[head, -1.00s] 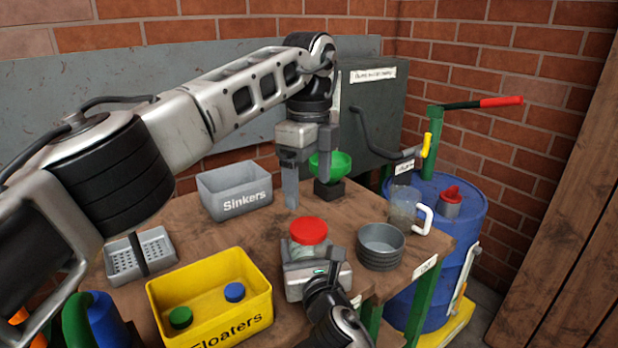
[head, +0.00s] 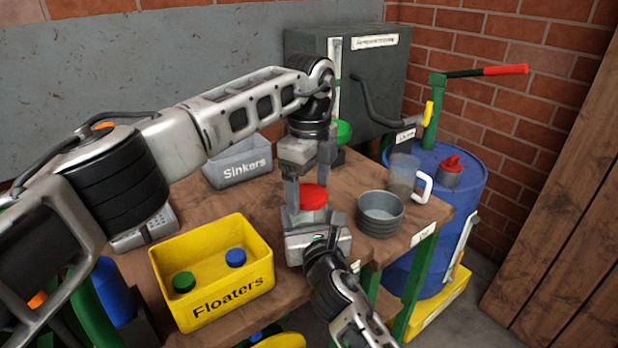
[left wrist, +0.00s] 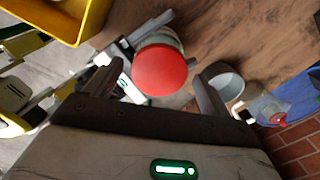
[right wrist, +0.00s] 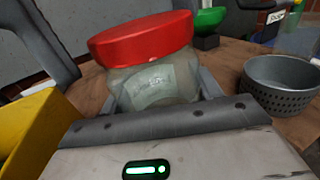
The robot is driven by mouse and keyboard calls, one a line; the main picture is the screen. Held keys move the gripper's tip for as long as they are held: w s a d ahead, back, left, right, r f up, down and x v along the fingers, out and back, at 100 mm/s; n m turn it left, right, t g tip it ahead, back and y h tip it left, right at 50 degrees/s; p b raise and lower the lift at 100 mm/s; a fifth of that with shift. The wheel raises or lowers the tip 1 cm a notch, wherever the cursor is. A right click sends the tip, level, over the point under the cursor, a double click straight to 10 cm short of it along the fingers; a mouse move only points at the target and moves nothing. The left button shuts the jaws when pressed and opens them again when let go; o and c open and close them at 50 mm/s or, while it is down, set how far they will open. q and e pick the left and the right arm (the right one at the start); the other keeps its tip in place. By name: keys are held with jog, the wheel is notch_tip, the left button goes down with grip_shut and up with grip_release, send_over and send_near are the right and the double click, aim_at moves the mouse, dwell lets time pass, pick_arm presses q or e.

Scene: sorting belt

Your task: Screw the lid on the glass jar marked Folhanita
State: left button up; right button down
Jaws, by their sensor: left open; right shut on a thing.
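The glass jar (right wrist: 155,88) stands on the table, with a pale label whose writing I cannot read. A red lid (right wrist: 140,38) sits on its mouth; I cannot tell how firmly it is seated. The lid also shows in the head view (head: 313,197) and the left wrist view (left wrist: 160,70). My right gripper (head: 317,238) is shut on the jar's body, low down. My left gripper (head: 307,188) is open and points down just above the lid, its fingers to either side of it. I cannot tell whether either finger touches the lid.
A yellow Floaters bin (head: 212,300) stands at front left, a grey Sinkers bin (head: 240,170) behind. A grey round bowl (head: 380,215) is close right of the jar. A clear jug (head: 402,180) stands at the right edge, near a blue drum (head: 440,230).

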pick_arm(q)
jog(key=c, duration=1.1)
